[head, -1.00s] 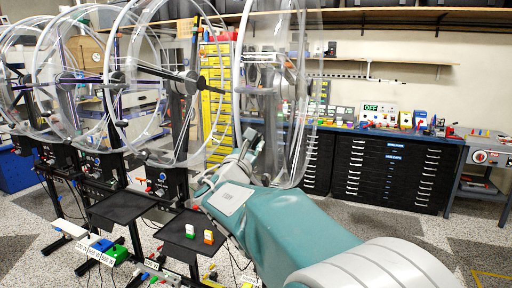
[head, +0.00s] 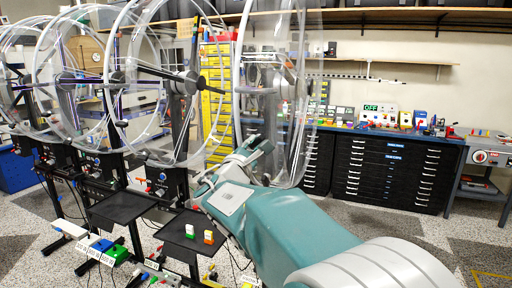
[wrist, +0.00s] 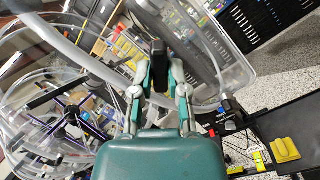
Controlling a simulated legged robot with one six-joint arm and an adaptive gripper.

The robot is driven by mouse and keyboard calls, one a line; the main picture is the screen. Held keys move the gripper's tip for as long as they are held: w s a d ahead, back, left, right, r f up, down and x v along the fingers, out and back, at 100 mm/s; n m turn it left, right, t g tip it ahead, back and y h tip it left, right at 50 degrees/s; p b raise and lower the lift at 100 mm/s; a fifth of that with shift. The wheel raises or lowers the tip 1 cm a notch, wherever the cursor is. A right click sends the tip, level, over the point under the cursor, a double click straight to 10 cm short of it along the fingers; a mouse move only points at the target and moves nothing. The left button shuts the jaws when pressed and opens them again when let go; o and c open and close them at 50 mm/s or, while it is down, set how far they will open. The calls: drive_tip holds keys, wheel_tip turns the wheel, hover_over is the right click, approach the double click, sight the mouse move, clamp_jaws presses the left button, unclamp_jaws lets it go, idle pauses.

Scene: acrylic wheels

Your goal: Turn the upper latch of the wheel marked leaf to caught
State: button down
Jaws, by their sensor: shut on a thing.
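Several large clear acrylic wheels stand in a row at the left of the head view, the nearest wheel (head: 287,160) beside my gripper. My gripper (head: 258,143) is at the nearest wheel's lower left edge. In the wrist view my gripper (wrist: 160,78) is shut on a black part (wrist: 159,52), which rises between its two fingers. I cannot tell for sure whether this part is the upper latch. The leaf mark cannot be made out on any wheel. The fingertips are small and partly hidden in the head view.
A blue bench with black drawers (head: 385,168) stands behind. A yellow block (wrist: 285,148) lies on a dark tray in the wrist view. Open floor is at the right.

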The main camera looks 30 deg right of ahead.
drive_tip(key=m, duration=0.4)
drive_tip(key=shift+r+m, duration=0.1)
drive_tip(key=shift+m, duration=0.2)
drive_tip(key=m, duration=0.4)
drive_tip(key=c, duration=0.5)
unclamp_jaws()
drive_tip(key=shift+w, duration=0.15)
drive_tip(key=shift+v, duration=3.6)
